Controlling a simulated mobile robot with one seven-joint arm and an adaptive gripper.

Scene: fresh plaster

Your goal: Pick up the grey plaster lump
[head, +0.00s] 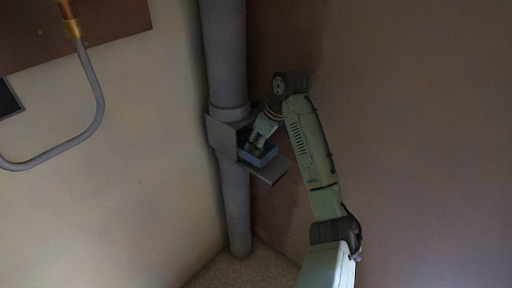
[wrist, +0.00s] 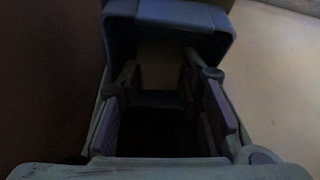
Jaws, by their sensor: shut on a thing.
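My gripper (head: 253,146) reaches down into a small blue open box (head: 265,156) on a grey shelf at the pipe. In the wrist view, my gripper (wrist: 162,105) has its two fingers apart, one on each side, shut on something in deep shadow. A dull, pale greyish shape (wrist: 160,72) shows between the fingers, which I take for the grey plaster lump; its outline is too dark to make out. The blue box (wrist: 165,14) also shows at the top of the wrist view. In the head view the lump is hidden by my gripper and the box.
The grey shelf (head: 269,174) juts out from a bracket (head: 222,135) on a thick vertical grey pipe (head: 226,55) in the corner. Brown wall (head: 420,120) stands close on the right, cream wall (head: 150,150) on the left. A bent grey hose (head: 92,95) hangs at far left.

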